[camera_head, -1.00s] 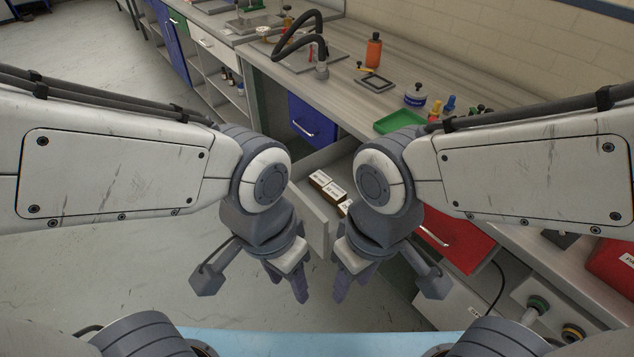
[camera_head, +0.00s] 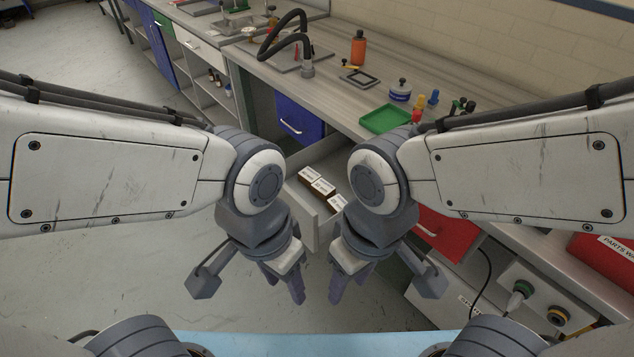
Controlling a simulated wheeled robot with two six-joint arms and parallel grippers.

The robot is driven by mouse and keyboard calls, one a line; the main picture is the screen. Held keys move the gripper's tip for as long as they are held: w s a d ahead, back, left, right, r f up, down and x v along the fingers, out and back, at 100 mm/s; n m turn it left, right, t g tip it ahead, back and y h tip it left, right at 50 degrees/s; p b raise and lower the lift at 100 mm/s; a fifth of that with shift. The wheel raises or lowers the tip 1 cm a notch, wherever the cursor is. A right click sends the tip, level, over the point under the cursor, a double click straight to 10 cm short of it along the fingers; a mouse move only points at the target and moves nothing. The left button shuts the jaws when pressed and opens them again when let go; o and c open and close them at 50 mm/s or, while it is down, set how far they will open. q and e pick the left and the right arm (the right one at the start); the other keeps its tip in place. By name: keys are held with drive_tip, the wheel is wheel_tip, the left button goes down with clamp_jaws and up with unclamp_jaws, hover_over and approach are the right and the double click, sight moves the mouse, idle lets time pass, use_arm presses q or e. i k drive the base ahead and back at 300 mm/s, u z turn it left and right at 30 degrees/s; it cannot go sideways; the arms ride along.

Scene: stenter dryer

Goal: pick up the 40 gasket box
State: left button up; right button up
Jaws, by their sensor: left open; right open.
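An open drawer (camera_head: 301,207) sticks out from the workbench between my two arms. Several small brown boxes with white labels (camera_head: 322,188) lie in it. The label print is too small to read, so I cannot tell which is the 40 gasket box. My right arm hides part of the drawer's right side. My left gripper (camera_head: 285,288) is open and empty, in front of the drawer and lower in the view. My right gripper (camera_head: 344,285) is open and empty, just right of it. Neither touches a box.
The worktop holds a green tray (camera_head: 386,119), an orange bottle (camera_head: 358,48) and a black tap hose (camera_head: 283,32). A blue drawer front (camera_head: 299,121) is behind the open drawer, a red one (camera_head: 441,236) to its right. Grey floor (camera_head: 110,270) is clear at left.

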sight(307, 176)
drive_tip(key=u, duration=0.05)
drive_tip(key=k, duration=0.35)
drive_tip(key=z, duration=0.4)
drive_tip(key=i, duration=0.8)
drive_tip(key=u, duration=0.6)
drive_tip(key=i, duration=0.5)
drive_tip(key=u, duration=0.45)
